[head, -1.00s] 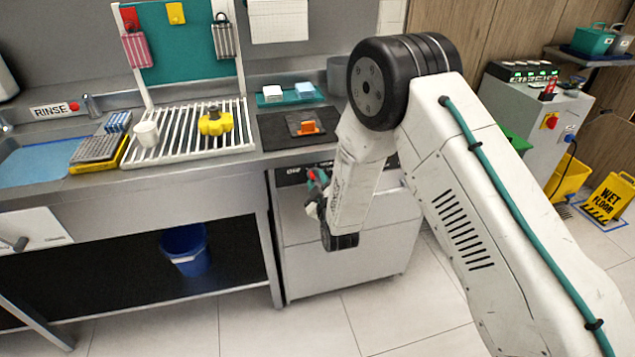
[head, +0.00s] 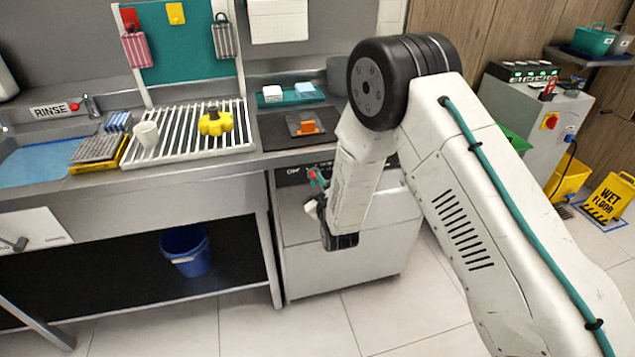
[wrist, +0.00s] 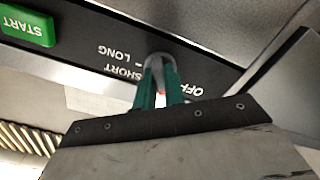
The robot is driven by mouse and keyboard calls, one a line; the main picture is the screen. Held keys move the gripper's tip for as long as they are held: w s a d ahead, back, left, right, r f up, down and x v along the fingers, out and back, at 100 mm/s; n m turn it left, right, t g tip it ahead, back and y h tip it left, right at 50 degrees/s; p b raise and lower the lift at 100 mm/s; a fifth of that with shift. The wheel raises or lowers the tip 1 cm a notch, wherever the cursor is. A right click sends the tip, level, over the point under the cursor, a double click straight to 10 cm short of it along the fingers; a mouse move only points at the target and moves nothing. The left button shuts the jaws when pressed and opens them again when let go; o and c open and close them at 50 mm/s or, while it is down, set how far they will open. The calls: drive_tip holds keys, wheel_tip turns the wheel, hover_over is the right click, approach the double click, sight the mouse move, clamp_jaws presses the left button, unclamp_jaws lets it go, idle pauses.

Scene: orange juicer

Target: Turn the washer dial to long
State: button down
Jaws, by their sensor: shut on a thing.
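The washer (head: 350,262) is the grey front-panel machine under the counter, partly hidden by my arm in the head view. Its black control strip shows upside down in the wrist view, with the words OFF, SHORT and LONG beside a grey dial (wrist: 160,58). My gripper (wrist: 158,78) has its teal fingers shut on the dial. A small red and white patch shows between the fingers. The fingers cover part of the dial, so I cannot tell which word it points at. In the head view my gripper (head: 316,182) is at the washer's upper front, mostly behind my wrist.
A green START button (wrist: 27,25) is on the same strip, away from the dial. A steel counter with a white drying rack (head: 180,152) stands left of the washer. A blue bucket (head: 187,252) is under it. Bare floor tiles lie in front.

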drive_tip(key=m, duration=1.2)
drive_tip(key=shift+a+m, duration=0.1)
drive_tip(key=shift+m, duration=0.3)
drive_tip(key=m, duration=0.4)
drive_tip(key=shift+s+m, duration=0.1)
drive_tip(key=shift+m, duration=2.4)
drive_tip(key=c, duration=1.5)
unclamp_jaws()
